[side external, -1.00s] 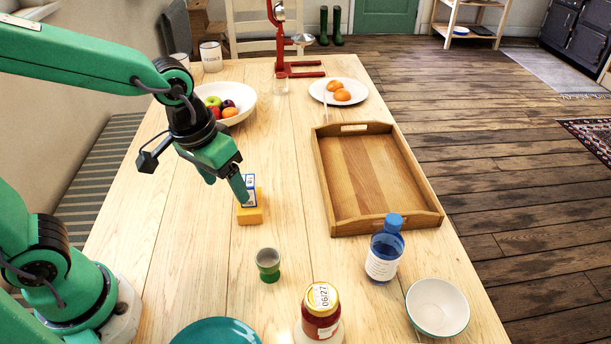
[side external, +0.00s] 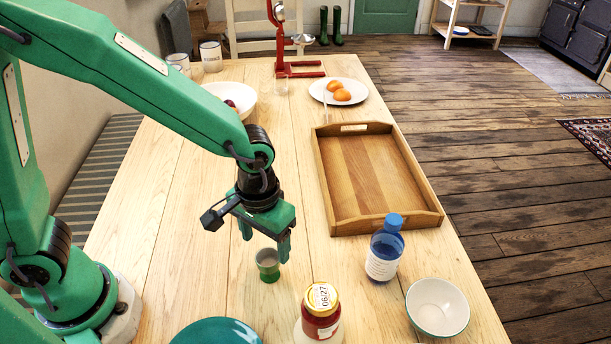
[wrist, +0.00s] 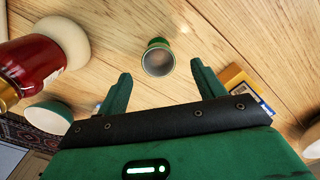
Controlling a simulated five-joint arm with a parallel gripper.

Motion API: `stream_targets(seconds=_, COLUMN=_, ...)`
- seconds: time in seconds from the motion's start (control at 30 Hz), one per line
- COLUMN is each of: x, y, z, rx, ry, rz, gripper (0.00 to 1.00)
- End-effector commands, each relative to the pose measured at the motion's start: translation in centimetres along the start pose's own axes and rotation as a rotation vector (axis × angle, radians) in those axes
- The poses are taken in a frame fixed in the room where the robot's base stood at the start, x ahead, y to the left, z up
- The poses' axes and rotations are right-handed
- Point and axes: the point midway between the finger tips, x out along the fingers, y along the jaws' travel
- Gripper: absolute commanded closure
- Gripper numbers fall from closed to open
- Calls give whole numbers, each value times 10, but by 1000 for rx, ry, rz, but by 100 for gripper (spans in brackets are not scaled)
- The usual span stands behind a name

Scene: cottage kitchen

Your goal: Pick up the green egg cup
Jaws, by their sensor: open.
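The green egg cup (side external: 268,266) stands upright on the table, its pale grey inside showing. My gripper (side external: 264,246) is open and empty, with its fingers pointing down just above and behind the cup in the side view. In the wrist view the egg cup (wrist: 157,58) lies ahead of the gap between my two fingertips (wrist: 160,78), roughly centred. No contact with the cup shows.
A red jar (side external: 321,312) with a yellow lid and a blue bottle (side external: 384,248) stand to the cup's right. A teal plate (side external: 216,333) lies in front. A wooden tray (side external: 333,200) is at right. A yellow block (wrist: 240,82) lies beside one finger in the wrist view.

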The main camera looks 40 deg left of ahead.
Motion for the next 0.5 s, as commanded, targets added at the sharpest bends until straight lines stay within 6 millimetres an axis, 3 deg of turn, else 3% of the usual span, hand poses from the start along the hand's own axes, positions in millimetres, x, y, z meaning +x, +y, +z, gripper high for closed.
stream_targets(seconds=0.23, x=19, y=0, z=0, rx=0, ry=-2, rz=-2, gripper=32)
stream_targets(seconds=0.5, x=22, y=0, z=0, rx=0, ry=0, rz=0, gripper=32)
